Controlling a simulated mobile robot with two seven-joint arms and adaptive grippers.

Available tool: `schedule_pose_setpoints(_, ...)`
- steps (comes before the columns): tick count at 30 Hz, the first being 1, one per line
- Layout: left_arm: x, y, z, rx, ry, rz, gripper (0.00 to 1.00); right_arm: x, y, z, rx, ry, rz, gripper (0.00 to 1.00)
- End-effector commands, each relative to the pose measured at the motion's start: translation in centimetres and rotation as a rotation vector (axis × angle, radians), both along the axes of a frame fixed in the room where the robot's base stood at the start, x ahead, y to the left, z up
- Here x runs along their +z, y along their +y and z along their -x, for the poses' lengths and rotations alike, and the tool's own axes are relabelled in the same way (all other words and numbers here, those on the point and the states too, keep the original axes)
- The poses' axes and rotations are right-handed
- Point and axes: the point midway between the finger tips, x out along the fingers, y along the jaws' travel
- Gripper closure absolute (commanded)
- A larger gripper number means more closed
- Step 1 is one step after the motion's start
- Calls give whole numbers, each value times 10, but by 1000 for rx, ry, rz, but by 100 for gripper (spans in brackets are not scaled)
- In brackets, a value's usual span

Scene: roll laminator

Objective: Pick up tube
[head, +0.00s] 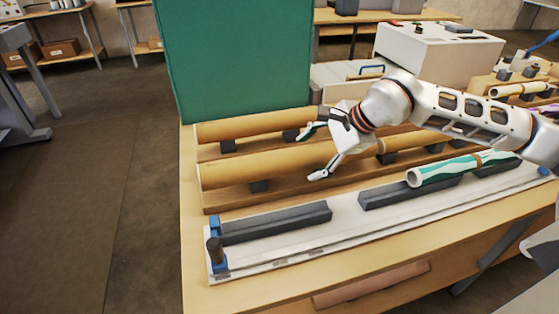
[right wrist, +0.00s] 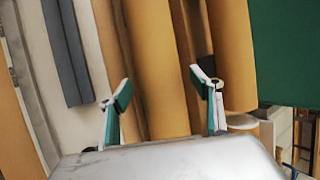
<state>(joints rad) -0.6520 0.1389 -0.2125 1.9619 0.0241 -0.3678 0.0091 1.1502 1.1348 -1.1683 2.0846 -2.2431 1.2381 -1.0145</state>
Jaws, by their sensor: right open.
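Two long brown tubes lie on dark supports on the wooden bench: a front tube (head: 235,172) and a rear tube (head: 250,125). A green-and-white tube (head: 440,171) lies on the dark rails at the right. My right gripper (head: 312,153) is open over the brown tubes, and its hand hides part of them. In the right wrist view the front tube (right wrist: 155,60) runs between the open fingers (right wrist: 162,90); I cannot tell whether they touch it. The rear tube (right wrist: 232,55) is beyond the right finger there. My left gripper is not in view.
A tall green panel (head: 235,60) stands behind the bench's left part. A white tray (head: 330,238) with dark rails (head: 275,222) and a blue-ended fixture (head: 216,250) lies along the front. A white machine (head: 435,50) stands behind. The floor at left is clear.

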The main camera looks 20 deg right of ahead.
Motion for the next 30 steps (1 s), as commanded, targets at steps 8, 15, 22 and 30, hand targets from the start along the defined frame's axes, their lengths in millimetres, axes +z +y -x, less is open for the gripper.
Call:
schedule_pose_setpoints(8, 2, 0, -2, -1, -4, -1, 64, -7, 3, -4, -1, -1, -1, 36)
schedule_pose_setpoints(15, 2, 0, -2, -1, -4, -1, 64, -7, 2, -4, -1, 0, 0, 81)
schedule_pose_setpoints(22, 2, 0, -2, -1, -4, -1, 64, -6, 3, -4, -1, -2, -1, 82)
schedule_pose_setpoints(30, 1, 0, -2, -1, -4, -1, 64, 5, 3, -5, -1, -4, -1, 82)
